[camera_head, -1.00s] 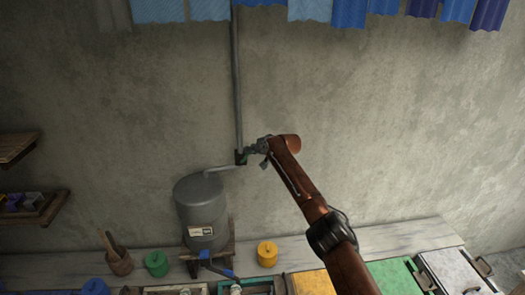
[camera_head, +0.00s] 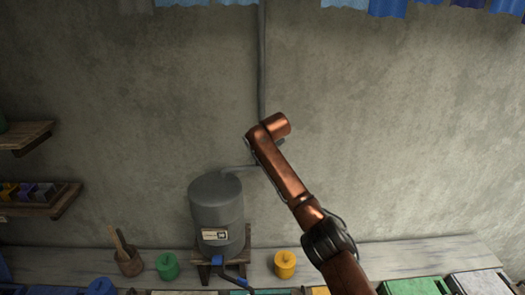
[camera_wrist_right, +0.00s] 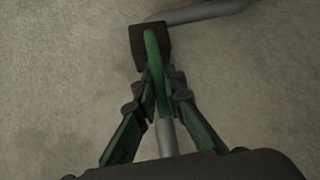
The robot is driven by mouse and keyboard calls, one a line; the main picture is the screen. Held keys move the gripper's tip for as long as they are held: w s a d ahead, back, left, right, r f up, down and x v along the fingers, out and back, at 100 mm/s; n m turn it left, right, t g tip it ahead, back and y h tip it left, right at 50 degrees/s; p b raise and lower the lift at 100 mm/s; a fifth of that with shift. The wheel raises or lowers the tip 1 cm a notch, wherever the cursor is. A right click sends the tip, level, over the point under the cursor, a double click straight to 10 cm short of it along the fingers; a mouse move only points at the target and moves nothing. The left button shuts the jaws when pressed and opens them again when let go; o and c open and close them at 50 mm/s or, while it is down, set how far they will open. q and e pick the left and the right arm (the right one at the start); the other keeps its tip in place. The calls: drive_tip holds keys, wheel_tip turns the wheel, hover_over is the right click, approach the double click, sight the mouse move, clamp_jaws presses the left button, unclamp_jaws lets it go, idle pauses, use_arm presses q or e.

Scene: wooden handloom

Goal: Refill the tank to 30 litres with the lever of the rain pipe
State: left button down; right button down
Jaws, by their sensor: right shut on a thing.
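The grey tank (camera_head: 216,205) stands on a wooden stand, a small pale label on its front; its water level cannot be read. The grey rain pipe (camera_head: 262,60) runs down the wall, and a side spout leads to the tank's top. In the right wrist view the green lever (camera_wrist_right: 152,60) sticks out from a dark valve block (camera_wrist_right: 149,40). My right gripper (camera_wrist_right: 157,92) is shut on the lever, one green finger on each side. In the head view my right arm hides the valve, lever and most of the gripper. My left gripper is not in view.
A pale bench (camera_head: 390,255) runs along the wall below. It holds a yellow pot (camera_head: 285,264), a green pot (camera_head: 167,265) and a wooden mortar (camera_head: 129,262). A shelf (camera_head: 40,208) is at the left. Blue cloths (camera_head: 388,7) hang above.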

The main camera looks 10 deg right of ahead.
drive_tip(key=shift+a+f, duration=0.1)
drive_tip(key=shift+f, duration=0.05)
drive_tip(key=c, duration=2.1)
unclamp_jaws()
drive_tip(key=shift+o, duration=0.6)
drive_tip(key=shift+s+r, duration=0.25)
drive_tip(key=shift+r, duration=0.25)
drive_tip(key=v, duration=1.1)
drive_tip(key=shift+s, duration=0.1)
